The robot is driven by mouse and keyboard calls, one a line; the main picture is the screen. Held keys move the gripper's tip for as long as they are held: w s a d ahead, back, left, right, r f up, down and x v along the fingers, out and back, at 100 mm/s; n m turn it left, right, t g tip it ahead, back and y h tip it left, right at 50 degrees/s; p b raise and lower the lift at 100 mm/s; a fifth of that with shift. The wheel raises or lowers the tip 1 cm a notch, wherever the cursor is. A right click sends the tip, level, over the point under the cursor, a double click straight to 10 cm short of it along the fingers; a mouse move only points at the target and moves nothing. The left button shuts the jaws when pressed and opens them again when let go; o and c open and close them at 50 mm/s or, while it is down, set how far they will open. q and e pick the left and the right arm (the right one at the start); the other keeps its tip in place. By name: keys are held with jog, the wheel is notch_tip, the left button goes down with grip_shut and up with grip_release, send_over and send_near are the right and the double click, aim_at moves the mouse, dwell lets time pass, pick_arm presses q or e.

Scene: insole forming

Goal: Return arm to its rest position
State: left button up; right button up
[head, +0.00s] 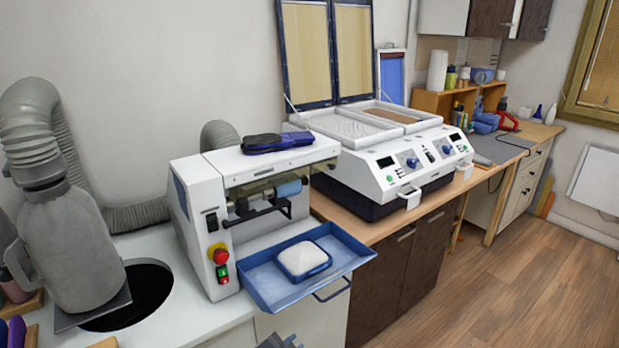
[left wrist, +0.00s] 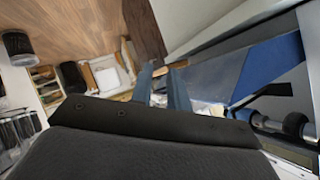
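My left gripper (head: 281,341) just enters the head view at the bottom edge, in front of and below the blue tray (head: 340,268); most of the arm is out of frame. In the left wrist view its two blue-grey fingers (left wrist: 162,88) stand apart with a gap and nothing visible between them. The gripper is open and empty. My right gripper is in neither view.
The blue tray sticks out from the white roller machine (head: 188,200) and holds a blue dish of white material (head: 303,257). A dark blue insole-like item (head: 277,142) lies on top. A white press (head: 385,165) stands right. Open floor (head: 500,285) lies at lower right.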

pick_arm(q)
jog(key=s+a+f+n+g+y, duration=0.25)
jog(key=s+a, duration=0.35)
jog(key=s, duration=0.3)
jog(key=s+a+f+n+g+y, duration=0.1)
jog(key=s+a+f+n+g, duration=0.25)
jog(key=s+a, duration=0.35)
jog(key=s+a+f+n+g+y, duration=0.15)
jog(key=s+a+n, duration=0.3)
jog(key=s, duration=0.55)
notch_tip(320, 180, down, 27)
jog(key=w+d+g, duration=0.1)
jog(key=w+d, duration=0.1)
jog(key=s+f, duration=0.4)
jog(key=f, duration=0.7)
jog(key=s+f, duration=0.4)
jog(key=f, duration=0.7)
jog(key=shift+f+m+g+h+b, duration=0.2)
jog(key=shift+m+g+h+b, duration=0.1)
jog(key=shift+m+g+b, duration=0.15)
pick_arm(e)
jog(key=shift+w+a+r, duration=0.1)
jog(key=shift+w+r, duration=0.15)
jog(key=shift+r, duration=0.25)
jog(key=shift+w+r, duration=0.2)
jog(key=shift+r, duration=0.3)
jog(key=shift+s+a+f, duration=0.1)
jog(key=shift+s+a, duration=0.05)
